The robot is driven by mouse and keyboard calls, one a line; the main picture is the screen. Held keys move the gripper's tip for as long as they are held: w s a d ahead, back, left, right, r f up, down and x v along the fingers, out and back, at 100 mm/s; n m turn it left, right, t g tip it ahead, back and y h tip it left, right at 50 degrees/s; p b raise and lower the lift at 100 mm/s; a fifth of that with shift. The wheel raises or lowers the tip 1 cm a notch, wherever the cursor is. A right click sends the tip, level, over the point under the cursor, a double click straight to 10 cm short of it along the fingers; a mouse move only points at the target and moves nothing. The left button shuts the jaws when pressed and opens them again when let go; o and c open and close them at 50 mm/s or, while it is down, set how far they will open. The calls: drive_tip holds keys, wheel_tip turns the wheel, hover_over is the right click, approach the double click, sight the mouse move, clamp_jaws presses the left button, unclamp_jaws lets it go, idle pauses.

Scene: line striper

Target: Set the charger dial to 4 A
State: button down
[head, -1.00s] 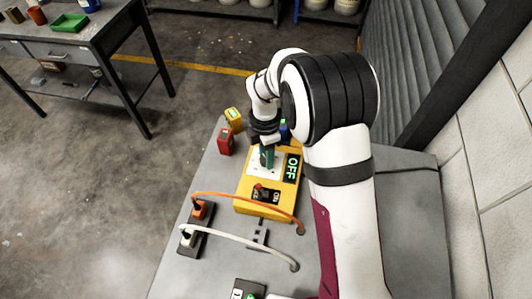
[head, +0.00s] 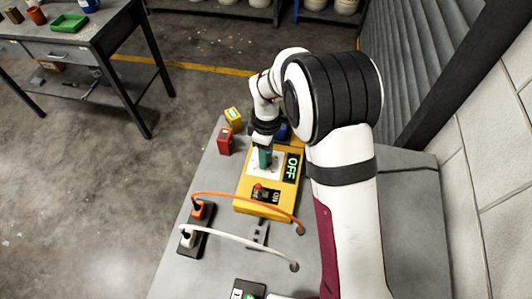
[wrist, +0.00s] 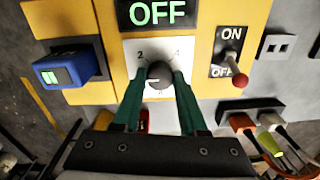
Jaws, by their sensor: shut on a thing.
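The charger (head: 250,208) is a yellow box on the grey bench; its display (head: 291,167) reads OFF in green. Its dial is a round black knob (wrist: 159,75) on a white plate (wrist: 131,52), with 2 at upper left and 4 at upper right. A pale mark shows on the knob's left side; the exact setting is hard to read. My gripper (wrist: 159,84) has its dark green fingers shut on the knob, one on each side. In the head view my gripper (head: 265,158) stands over the plate and hides the knob.
A red-tipped switch (wrist: 240,80) beside the dial leans towards OFF. A blue battery (wrist: 63,69) sits at the charger's other side. Red (head: 225,141) and yellow (head: 233,119) batteries stand nearby. A power strip (head: 194,230) with orange and white cables lies in front.

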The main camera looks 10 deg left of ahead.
drive_tip(key=m, duration=1.3)
drive_tip(key=shift+m, duration=0.3)
drive_tip(key=m, duration=0.7)
drive_tip(key=shift+s+t, duration=0.1)
drive_tip(key=shift+t, duration=0.2)
drive_tip(key=m, duration=0.6)
drive_tip(key=shift+m, duration=0.3)
drive_tip(key=shift+c, duration=2.2)
unclamp_jaws()
